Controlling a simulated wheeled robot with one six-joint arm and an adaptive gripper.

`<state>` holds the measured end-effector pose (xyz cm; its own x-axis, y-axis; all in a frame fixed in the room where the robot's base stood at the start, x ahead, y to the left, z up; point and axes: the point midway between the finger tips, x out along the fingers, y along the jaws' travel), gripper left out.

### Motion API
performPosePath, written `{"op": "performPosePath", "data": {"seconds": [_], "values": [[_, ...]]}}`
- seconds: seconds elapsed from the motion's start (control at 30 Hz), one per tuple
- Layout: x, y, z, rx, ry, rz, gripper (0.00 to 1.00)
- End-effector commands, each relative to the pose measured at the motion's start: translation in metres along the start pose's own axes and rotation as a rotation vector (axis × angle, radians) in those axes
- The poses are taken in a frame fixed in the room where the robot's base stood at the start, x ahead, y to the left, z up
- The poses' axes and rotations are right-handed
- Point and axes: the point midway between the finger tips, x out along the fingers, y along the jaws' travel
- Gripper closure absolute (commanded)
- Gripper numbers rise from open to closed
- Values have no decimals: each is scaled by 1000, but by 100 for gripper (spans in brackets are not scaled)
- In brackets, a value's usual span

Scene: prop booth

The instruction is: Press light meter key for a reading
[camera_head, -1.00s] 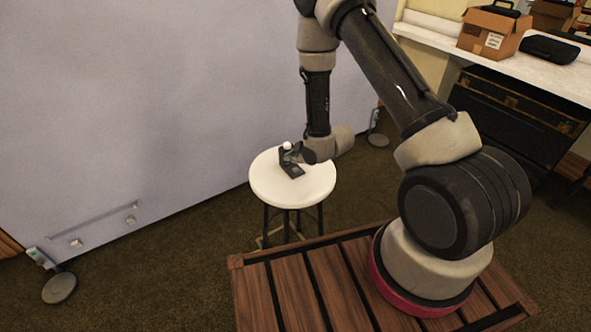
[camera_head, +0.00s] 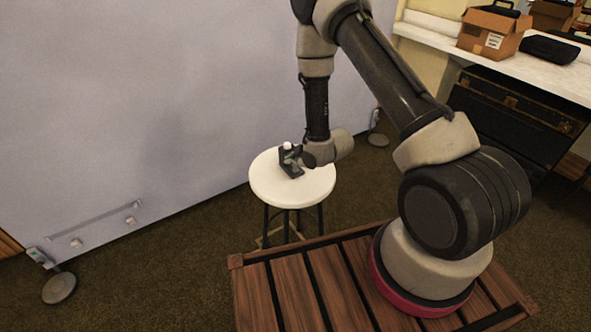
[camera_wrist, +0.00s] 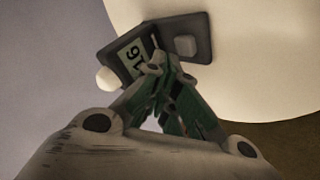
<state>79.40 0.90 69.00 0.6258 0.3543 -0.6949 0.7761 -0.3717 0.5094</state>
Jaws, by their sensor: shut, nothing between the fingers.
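The light meter (camera_head: 288,171) stands on the white round stool (camera_head: 316,186). It has a dark upright part with a white dome (camera_head: 287,146) on top and a flat dark base. In the wrist view its display (camera_wrist: 131,58) shows digits that look like 16, seen at a slant. A raised grey square key (camera_wrist: 186,46) sits on the base. My gripper (camera_wrist: 166,66) is shut and empty. Its fingertips lie between the display and the key in the picture and cover part of the meter. I cannot tell whether they touch it.
A counter (camera_head: 480,55) at the right holds a cardboard box (camera_head: 490,30) and a black case (camera_head: 549,49). Brown carpet (camera_head: 170,275) is open at the left.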

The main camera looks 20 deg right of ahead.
Motion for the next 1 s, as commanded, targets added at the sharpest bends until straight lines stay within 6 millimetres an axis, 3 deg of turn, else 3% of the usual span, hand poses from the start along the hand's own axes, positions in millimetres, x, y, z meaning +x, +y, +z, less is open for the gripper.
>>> {"op": "performPosePath", "data": {"seconds": [1.0], "values": [[6, -4, 5, 0, 0, 1, 100]]}}
